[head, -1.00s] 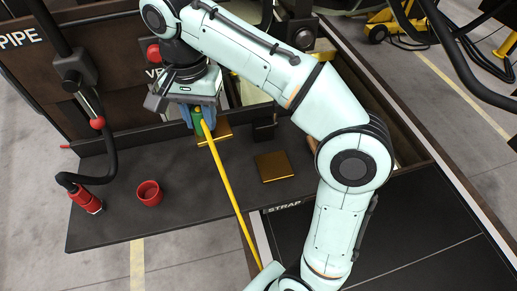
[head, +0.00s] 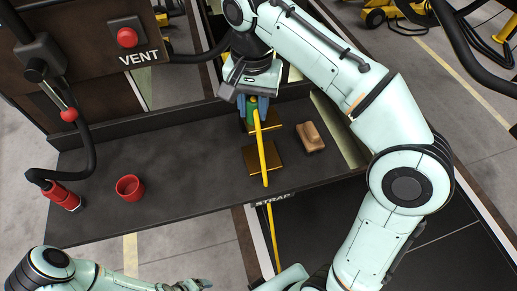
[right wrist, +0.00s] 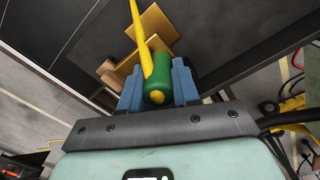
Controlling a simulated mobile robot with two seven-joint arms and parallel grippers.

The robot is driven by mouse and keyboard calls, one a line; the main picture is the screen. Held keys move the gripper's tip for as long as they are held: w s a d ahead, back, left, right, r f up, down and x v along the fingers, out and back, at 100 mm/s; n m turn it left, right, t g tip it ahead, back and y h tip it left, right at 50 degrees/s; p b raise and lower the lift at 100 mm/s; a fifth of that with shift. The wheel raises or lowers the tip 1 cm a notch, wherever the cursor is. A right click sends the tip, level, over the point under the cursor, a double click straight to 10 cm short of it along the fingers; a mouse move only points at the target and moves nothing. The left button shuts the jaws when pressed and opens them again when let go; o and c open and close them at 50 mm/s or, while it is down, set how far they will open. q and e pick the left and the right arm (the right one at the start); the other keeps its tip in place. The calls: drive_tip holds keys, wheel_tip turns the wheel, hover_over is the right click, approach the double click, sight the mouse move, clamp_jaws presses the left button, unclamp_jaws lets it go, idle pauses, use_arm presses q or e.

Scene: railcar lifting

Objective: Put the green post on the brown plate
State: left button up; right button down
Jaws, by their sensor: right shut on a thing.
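The green post (head: 252,107) is between the blue fingers of my right gripper (head: 255,105), which is shut on it. In the right wrist view the post (right wrist: 157,82) sits between the gripper's fingers (right wrist: 158,90). A long yellow bar (head: 261,150) extends from the post toward the front. A gold-brown square (head: 270,123) shows just beneath the post and seems to go with it. The brown plate (head: 263,159) lies flat on the dark shelf in front of the post, partly crossed by the bar. My left gripper (head: 194,285) is at the bottom edge, its jaw unclear.
A tan block (head: 310,137) lies right of the post. A red cup (head: 130,188) and a red-ended hose (head: 62,196) are on the shelf's left. A VENT panel with a red knob (head: 127,38) stands behind. The shelf between cup and plate is clear.

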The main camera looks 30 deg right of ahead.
use_arm(q)
drive_tip(key=s+f+b, duration=0.3)
drive_tip(key=f, duration=0.2)
drive_tip(key=shift+s, duration=0.35)
use_arm(e)
drive_tip(key=shift+s+f, duration=0.1)
drive_tip(key=shift+f, duration=6.7)
drive_tip(key=shift+f, duration=0.15)
drive_tip(key=c, duration=1.2)
unclamp_jaws()
drive_tip(key=shift+f, duration=0.1)
drive_tip(key=o, duration=0.4)
use_arm(q)
drive_tip(key=shift+f, duration=0.1)
use_arm(e)
wheel_tip(320, 180, up, 12)
drive_tip(key=p, duration=0.3)
drive_tip(key=shift+r, duration=0.25)
use_arm(q)
drive_tip(key=w+r, duration=0.2)
drive_tip(key=r, duration=0.1)
drive_tip(key=w+r, duration=0.1)
drive_tip(key=shift+r, duration=0.25)
